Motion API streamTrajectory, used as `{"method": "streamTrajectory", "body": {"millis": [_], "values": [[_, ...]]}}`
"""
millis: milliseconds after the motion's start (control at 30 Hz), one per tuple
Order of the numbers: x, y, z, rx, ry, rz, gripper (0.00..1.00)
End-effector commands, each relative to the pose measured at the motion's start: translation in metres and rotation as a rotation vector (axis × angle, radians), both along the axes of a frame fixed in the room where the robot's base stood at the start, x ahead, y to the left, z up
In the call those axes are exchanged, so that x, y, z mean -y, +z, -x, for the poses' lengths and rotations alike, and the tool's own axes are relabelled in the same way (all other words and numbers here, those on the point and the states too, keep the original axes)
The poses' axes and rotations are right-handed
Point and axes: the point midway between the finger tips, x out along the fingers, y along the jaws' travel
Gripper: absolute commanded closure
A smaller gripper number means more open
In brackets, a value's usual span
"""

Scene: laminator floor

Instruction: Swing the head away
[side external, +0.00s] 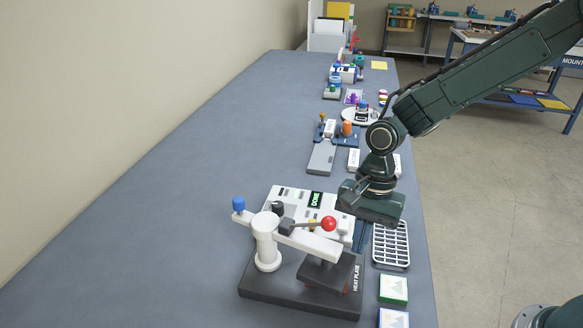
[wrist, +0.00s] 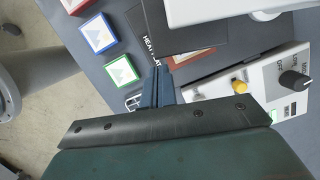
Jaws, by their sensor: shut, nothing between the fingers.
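The laminator has a dark base marked HEAT PLATE (side external: 275,295) and a white post (side external: 267,242) with a blue knob (side external: 238,204) beside its top. A white swing arm (side external: 308,240) reaches right from the post. It carries a dark head (side external: 328,272) over the plate, and a lever with a red ball (side external: 328,223) sits above it. In the wrist view the white arm (wrist: 225,10) is at the top right. My gripper (wrist: 160,70) is shut and empty, pointing down to the right of the control box. It appears apart from the swing arm; its fingertips are partly hidden in the side view.
A white control box (side external: 298,200) with a DONE display stands behind the arm. A white rack (side external: 391,245) and framed cards (side external: 393,290) lie along the bench's right edge. Several fixtures line the bench farther back. The bench (side external: 170,190) at left is clear.

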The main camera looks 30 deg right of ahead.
Motion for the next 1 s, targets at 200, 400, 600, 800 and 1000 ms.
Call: {"method": "streamTrajectory", "body": {"millis": [200, 400, 600, 800, 1000], "values": [[-0.002, 0.000, 0.001, 0.000, 0.000, 0.000, 1.00], [-0.002, 0.000, 0.001, 0.000, 0.000, 0.000, 1.00], [-0.004, 0.000, 0.004, 0.000, -0.016, 0.000, 1.00], [-0.010, 0.001, 0.012, 0.000, -0.072, 0.000, 1.00], [-0.023, 0.000, 0.026, 0.000, -0.174, 0.000, 1.00]]}}
